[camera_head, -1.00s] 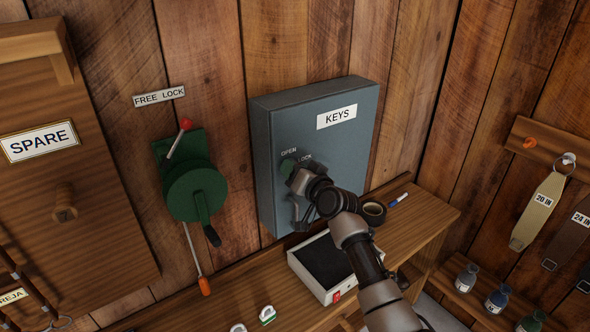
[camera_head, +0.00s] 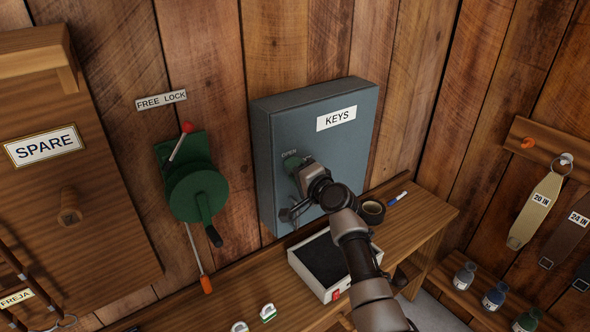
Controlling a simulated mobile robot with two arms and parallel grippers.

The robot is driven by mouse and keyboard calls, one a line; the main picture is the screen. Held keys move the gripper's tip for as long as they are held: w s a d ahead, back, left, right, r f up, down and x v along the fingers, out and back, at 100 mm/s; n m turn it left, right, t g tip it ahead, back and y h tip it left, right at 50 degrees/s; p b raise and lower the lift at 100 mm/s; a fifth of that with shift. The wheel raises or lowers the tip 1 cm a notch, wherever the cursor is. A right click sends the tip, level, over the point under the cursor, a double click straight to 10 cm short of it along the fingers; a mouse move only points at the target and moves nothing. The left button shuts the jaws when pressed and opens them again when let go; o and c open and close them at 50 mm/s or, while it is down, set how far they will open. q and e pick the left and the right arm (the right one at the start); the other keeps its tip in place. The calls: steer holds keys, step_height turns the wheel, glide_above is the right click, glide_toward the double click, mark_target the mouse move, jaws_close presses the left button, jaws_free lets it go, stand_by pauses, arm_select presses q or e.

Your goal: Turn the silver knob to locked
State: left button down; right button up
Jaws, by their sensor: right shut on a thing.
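The grey-blue key cabinet (camera_head: 268,190) hangs on the plank wall with a KEYS label (camera_head: 336,118) on its door. The word OPEN (camera_head: 290,154) shows above a round green plate (camera_head: 291,165) on the door; the LOCK lettering is hidden behind my gripper. My right gripper (camera_head: 300,172) reaches in from the lower right and is shut at the green plate, on the silver knob, which is almost wholly covered by the jaws. The knob's pointing cannot be read. A dark grey lever-like part (camera_head: 293,212) shows just below the gripper. My left gripper is not in view.
A green crank winch (camera_head: 194,190) with a red-tipped lever is on the wall at left, under a FREE LOCK sign (camera_head: 161,100). A shelf (camera_head: 424,212) below the cabinet carries a white box with a dark top (camera_head: 322,265), a black tape roll (camera_head: 371,211) and a marker (camera_head: 397,198).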

steer(key=shift+m, duration=0.3)
stand_by(0.4)
steer(key=o, duration=0.9)
steer(key=shift+d, duration=0.1)
steer(key=b+v, duration=0.1)
steer(key=v, duration=0.9)
steer(key=shift+s+d+b, duration=0.2)
steer(key=shift+s+b, duration=0.1)
